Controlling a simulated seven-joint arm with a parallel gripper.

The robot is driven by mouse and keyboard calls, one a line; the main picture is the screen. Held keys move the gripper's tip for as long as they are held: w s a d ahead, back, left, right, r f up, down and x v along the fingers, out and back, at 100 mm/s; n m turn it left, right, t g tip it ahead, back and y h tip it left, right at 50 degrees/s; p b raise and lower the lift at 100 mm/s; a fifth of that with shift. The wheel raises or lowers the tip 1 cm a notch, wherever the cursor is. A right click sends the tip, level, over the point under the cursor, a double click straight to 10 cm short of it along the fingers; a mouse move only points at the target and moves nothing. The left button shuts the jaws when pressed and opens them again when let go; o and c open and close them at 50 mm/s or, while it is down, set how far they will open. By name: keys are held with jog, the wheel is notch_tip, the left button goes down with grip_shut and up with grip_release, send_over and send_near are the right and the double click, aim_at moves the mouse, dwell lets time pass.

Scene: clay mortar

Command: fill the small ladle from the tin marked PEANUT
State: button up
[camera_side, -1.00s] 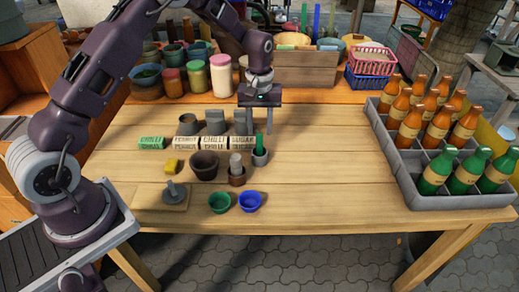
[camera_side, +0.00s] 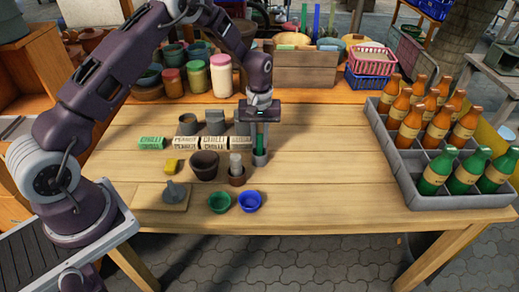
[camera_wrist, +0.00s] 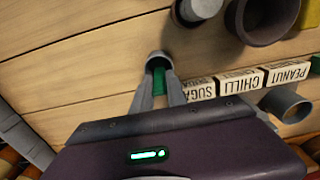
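The small ladle shows as a green handle (camera_side: 260,141) standing upright in a grey cup (camera_side: 260,158); its bowl is hidden. My gripper (camera_side: 260,132) points down over it. In the wrist view my gripper's two fingers (camera_wrist: 159,92) stand apart on either side of the green handle (camera_wrist: 159,83); firm contact is not visible. The PEANUT label block (camera_side: 186,143) stands in front of a grey tin (camera_side: 187,129). The wrist view also shows the PEANUT label (camera_wrist: 288,73) and the round tin (camera_wrist: 287,103) beside it.
CHILLI (camera_side: 213,143) and SUGAR (camera_side: 238,143) labels stand right of PEANUT. In front are a dark mortar (camera_side: 204,166), a brown pot (camera_side: 237,181) with a pale pestle, and green (camera_side: 219,203) and blue (camera_side: 249,202) bowls. A bottle crate (camera_side: 455,202) stands right; table between is clear.

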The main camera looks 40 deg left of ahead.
grip_shut()
jog(key=shift+r, duration=3.55)
notch_tip(320, 180, up, 11)
jog(key=s+a, duration=0.4)
jog(key=a, duration=0.9)
jog(key=s+a, duration=0.4)
jog(key=a, duration=1)
jog(key=shift+w+d+f, duration=0.1)
jog(key=shift+f, duration=7)
jog(key=shift+f, duration=0.1)
